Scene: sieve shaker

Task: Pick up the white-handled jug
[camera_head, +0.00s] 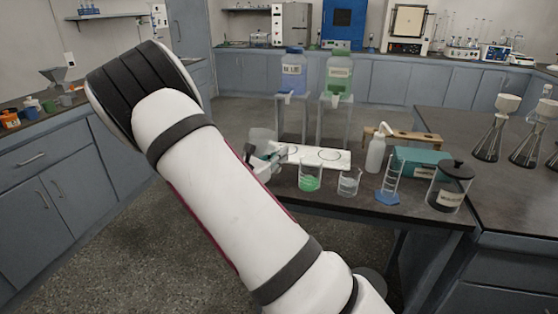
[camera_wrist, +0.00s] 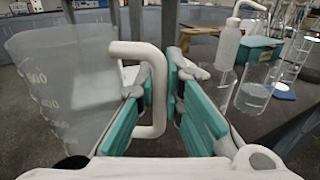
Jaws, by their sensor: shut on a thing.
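The white-handled jug (camera_wrist: 62,85) is a translucent beaker-like vessel with graduation marks, at the left of the wrist view. Its white handle (camera_wrist: 157,75) runs between the teal pads of my gripper (camera_wrist: 165,88), which is shut on it. In the head view the jug (camera_head: 263,137) is a pale shape beside my gripper (camera_head: 262,153), at the left end of the table, partly hidden by my arm. Its base is hidden there, so I cannot tell whether it touches anything.
A white board with ring marks (camera_head: 338,157) lies right of my gripper. A green-filled beaker (camera_head: 310,178), a clear beaker (camera_head: 349,183), a wash bottle (camera_head: 376,152) and a teal box (camera_head: 421,161) stand nearby. Blue (camera_head: 293,75) and green (camera_head: 339,76) containers stand behind on stands.

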